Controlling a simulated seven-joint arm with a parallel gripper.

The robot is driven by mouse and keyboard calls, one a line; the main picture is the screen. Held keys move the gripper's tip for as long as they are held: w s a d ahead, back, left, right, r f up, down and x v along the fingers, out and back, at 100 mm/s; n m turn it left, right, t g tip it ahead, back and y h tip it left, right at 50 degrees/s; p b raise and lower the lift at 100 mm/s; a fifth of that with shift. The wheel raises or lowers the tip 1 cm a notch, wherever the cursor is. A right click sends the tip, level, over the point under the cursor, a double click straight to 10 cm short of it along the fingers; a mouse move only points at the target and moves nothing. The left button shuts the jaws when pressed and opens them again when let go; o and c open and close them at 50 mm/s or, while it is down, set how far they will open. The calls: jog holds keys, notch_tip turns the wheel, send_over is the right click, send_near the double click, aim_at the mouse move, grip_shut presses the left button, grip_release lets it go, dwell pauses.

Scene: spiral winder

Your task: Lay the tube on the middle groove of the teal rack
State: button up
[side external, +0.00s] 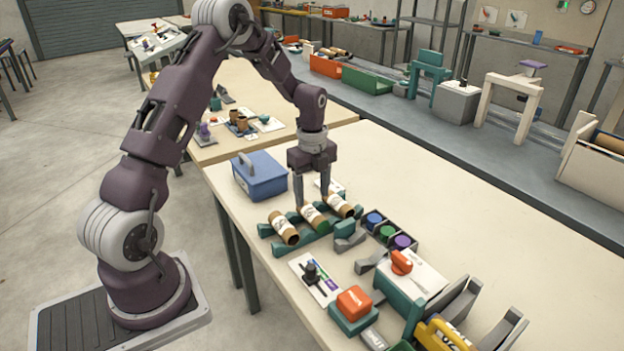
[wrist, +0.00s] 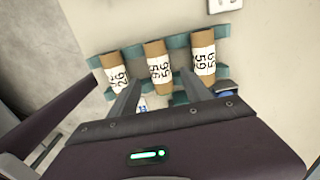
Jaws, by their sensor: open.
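The teal rack (side external: 267,230) stands on the table with three brown cardboard tubes lying side by side across it. The middle tube (side external: 312,216) has a white numbered label and lies in the middle groove; its near end looks green in the side view. One tube (side external: 284,228) lies to its left and another (side external: 341,206) to its right. My gripper (side external: 312,203) points down, open, at the middle tube. In the wrist view the fingers (wrist: 160,80) are spread on either side of the middle tube (wrist: 158,68). I cannot tell whether they touch it.
A blue toolbox (side external: 262,178) stands behind and left of the rack. A black tray with blue, green (side external: 387,233) and purple round pieces is to the right. A white board with a black knob (side external: 312,274) and an orange-red block (side external: 354,302) are in front.

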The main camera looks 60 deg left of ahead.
aim_at(314, 213)
jog(key=s+d+r+n+t, duration=0.1)
jog(key=s+d+r+n, duration=0.25)
jog(key=r, duration=0.55)
jog(key=s+d+r+n+t, duration=0.1)
jog(key=s+d+r+n, duration=0.1)
jog(key=d+r, duration=0.5)
jog(key=s+d+r+n+t, duration=0.1)
jog(key=s+d+r+n, duration=0.2)
jog(key=s+n, duration=0.3)
jog(key=s+d+r+n+t, duration=0.2)
jog(key=s+d+n, duration=0.3)
jog(key=s, duration=0.9)
jog(key=shift+d+r+n+t, duration=0.35)
jog(key=shift+r+n, duration=0.25)
jog(key=shift+n, duration=0.15)
